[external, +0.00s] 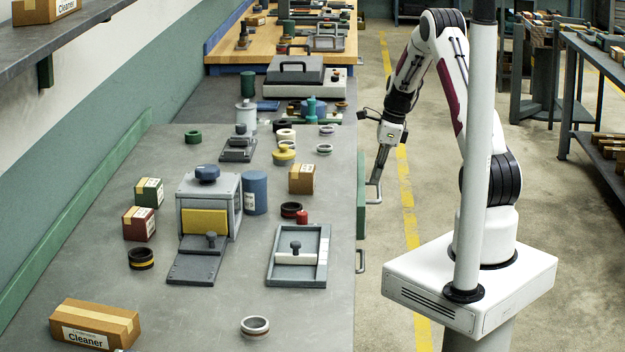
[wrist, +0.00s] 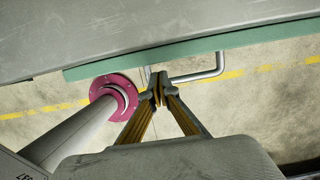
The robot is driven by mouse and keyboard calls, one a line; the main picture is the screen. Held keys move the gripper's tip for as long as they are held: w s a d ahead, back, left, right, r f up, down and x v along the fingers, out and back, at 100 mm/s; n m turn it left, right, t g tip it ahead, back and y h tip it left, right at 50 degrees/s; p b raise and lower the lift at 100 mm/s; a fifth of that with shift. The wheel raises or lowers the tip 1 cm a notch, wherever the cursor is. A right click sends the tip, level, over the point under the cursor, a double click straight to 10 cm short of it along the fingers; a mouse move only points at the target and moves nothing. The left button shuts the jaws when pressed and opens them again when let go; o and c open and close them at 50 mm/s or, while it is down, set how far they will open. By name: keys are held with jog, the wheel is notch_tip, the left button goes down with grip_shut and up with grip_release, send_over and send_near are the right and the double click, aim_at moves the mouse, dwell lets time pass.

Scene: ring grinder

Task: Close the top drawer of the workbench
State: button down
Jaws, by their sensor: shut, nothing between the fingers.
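The workbench (external: 330,215) has a grey top. Its top drawer shows as a green front (external: 361,195) along the right edge, also in the wrist view (wrist: 110,66). The front stands slightly out from the bench edge; how far the drawer is open is hard to tell. A grey bar handle (external: 375,192) sticks out from it, and it shows in the wrist view (wrist: 205,76). My gripper (external: 380,170) points down beside the handle. In the wrist view its fingertips (wrist: 155,92) are together and empty, by the handle's left end. Whether they touch the handle is unclear.
A second handle (external: 361,258) shows lower along the bench side. A grinder with a yellow front (external: 205,222), a tray (external: 310,270), boxes and rings stand on the bench top. The floor (external: 405,215) beside the drawer is clear.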

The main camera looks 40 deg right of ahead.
jog(key=shift+v, duration=2.6)
